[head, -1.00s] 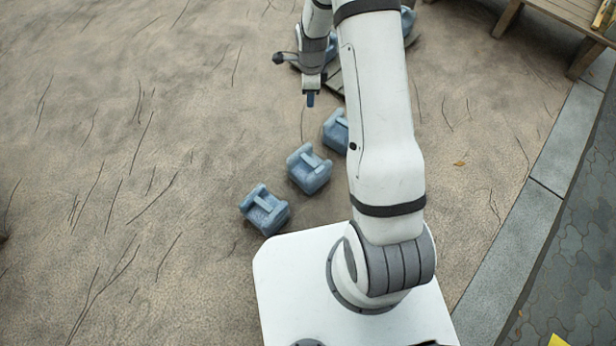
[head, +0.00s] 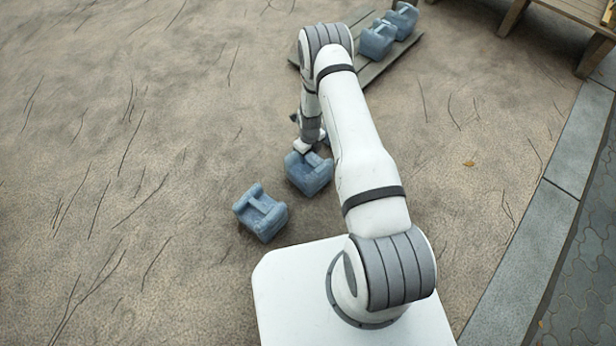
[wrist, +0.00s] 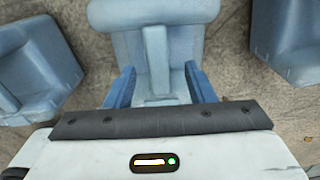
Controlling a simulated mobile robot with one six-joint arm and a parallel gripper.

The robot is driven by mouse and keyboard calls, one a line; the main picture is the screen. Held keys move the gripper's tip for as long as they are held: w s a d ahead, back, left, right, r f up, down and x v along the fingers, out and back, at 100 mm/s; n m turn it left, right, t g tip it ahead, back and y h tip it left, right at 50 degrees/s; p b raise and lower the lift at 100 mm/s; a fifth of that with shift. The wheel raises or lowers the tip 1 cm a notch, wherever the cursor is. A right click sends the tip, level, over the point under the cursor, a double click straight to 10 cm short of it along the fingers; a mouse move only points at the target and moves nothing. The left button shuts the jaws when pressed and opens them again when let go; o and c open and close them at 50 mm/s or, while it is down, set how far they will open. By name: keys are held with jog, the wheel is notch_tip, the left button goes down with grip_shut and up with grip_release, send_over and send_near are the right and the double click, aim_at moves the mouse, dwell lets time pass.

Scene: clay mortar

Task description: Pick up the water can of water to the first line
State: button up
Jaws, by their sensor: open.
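The blue-grey water cans are blocky, each with a bar handle across the top. One can (head: 310,174) stands on the ground in the head view, directly under my gripper (head: 303,149). In the wrist view my gripper (wrist: 161,88) is open, with one blue finger on each side of the handle of the middle can (wrist: 160,35). I cannot tell whether the fingers touch it. Another can (head: 262,213) stands to the lower left. The wrist view also shows a can at the left (wrist: 40,75) and one at the right (wrist: 288,40). Any water inside cannot be seen.
A wooden board (head: 376,69) on the ground carries two more cans, a nearer one (head: 376,41) and a farther one (head: 402,19). A wooden bench (head: 560,15) is at the top right. A stone kerb (head: 545,215) runs along the right. The left ground is clear.

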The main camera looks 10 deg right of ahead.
aim_at(309, 160)
notch_tip(309, 160, down, 4)
jog(key=shift+s+a+f+b, duration=0.1)
jog(key=shift+a+f+b, duration=0.1)
jog(key=shift+b, duration=0.65)
jog(key=shift+r, duration=0.1)
grip_shut()
dwell(0.6)
